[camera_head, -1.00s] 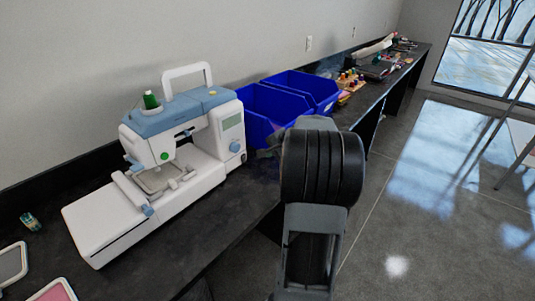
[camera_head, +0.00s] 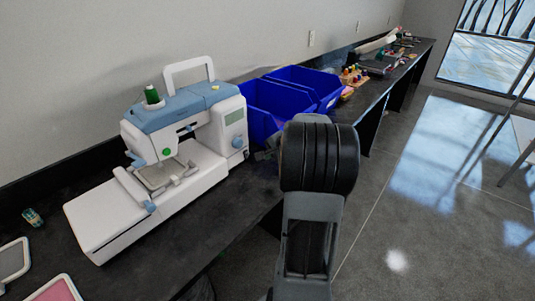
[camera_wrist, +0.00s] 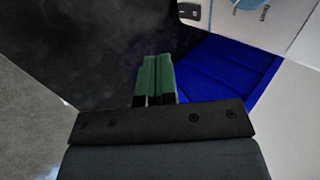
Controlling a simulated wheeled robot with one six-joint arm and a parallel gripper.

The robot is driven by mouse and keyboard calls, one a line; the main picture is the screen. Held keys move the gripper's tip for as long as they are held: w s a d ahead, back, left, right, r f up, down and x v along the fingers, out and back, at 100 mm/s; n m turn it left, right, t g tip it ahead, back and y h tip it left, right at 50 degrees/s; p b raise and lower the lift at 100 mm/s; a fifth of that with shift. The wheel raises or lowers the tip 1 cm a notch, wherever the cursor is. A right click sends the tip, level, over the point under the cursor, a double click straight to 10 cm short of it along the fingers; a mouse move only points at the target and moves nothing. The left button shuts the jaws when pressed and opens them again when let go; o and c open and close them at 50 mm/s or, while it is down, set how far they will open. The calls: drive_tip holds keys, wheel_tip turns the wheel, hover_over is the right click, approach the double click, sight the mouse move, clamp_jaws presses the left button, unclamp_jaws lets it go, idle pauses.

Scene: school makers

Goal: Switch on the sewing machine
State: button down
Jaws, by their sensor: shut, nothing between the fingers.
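The white and blue sewing machine (camera_head: 190,128) stands upright on the dark counter in the head view, with a green thread spool on top. A round green button (camera_head: 166,152) shows on its front, and a blue dial (camera_head: 237,142) on its right end. In the wrist view a strip of the machine's white body (camera_wrist: 228,14) shows at the top. My gripper (camera_wrist: 156,66) is shut and empty, its green fingertips together above the dark counter and apart from the machine. In the head view my arm hides most of the gripper.
Blue bins (camera_head: 270,112) stand right of the machine, close to my arm; one bin (camera_wrist: 225,68) also shows in the wrist view. Small frames (camera_head: 14,260) lie at the counter's left end. The counter (camera_head: 200,228) is bare in front of the machine. Open floor lies right.

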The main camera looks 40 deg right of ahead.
sight(247, 157)
drive_tip(key=x, duration=0.7)
drive_tip(key=shift+r, duration=0.1)
drive_tip(key=w, duration=0.2)
drive_tip(key=shift+w+a+f, duration=0.3)
drive_tip(key=shift+w, duration=0.1)
drive_tip(key=shift+w+a+f, duration=0.1)
drive_tip(key=shift+w, duration=0.6)
drive_tip(key=shift+f, duration=0.1)
drive_tip(key=b, duration=0.2)
drive_tip(key=shift+w+f+t+b, duration=0.15)
drive_tip(key=shift+f+t+b, duration=0.15)
drive_tip(key=shift+f+b, duration=0.1)
drive_tip(key=shift+r+p, duration=0.45)
drive_tip(key=shift+p, duration=0.2)
drive_tip(key=shift+r, duration=0.25)
